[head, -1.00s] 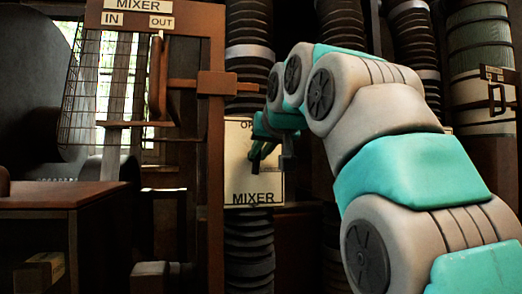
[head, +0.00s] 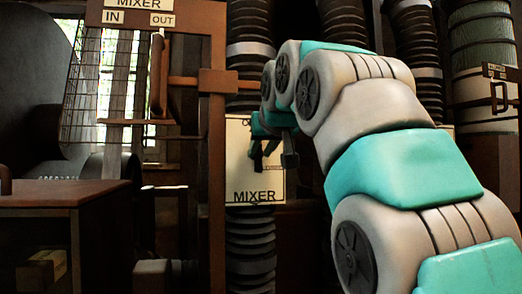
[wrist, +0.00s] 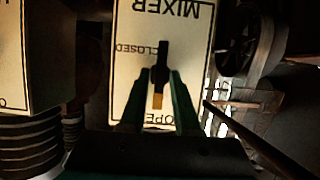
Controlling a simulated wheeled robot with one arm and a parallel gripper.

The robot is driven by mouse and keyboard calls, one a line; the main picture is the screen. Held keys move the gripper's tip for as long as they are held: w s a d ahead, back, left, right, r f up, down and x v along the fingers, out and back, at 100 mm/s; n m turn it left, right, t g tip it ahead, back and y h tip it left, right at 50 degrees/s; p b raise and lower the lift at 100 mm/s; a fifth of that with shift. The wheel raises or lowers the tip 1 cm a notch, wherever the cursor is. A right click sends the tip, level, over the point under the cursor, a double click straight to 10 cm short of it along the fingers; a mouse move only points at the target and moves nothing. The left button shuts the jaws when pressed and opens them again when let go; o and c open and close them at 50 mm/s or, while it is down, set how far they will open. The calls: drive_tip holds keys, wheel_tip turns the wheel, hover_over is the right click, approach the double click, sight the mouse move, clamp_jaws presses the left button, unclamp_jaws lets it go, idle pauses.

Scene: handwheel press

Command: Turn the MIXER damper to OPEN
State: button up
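The MIXER damper plate (head: 240,180) is a cream panel with a dark border at the centre of the head view; its upper part is partly hidden by my gripper. In the wrist view the plate (wrist: 188,55) appears upside down, with CLOSED near the lever's pivot and OPEN at the bottom. The dark lever (wrist: 161,62) has a yellow-orange end that points towards OPEN. My gripper (wrist: 161,75) has a finger on each side of the lever, with plate visible between. It looks open, not clamped. In the head view my gripper (head: 271,158) is in front of the plate.
A wooden frame (head: 216,150) labelled MIXER, IN and OUT stands left of the plate. A brown cabinet (head: 65,195) is at the lower left. Ribbed ducts (head: 250,240) run vertically behind. In the wrist view a dark wheel (wrist: 243,35) is at the upper right.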

drive_tip(key=shift+o, duration=0.9)
drive_tip(key=v, duration=0.7)
drive_tip(key=shift+s, duration=0.35)
drive_tip(key=shift+r, duration=0.1)
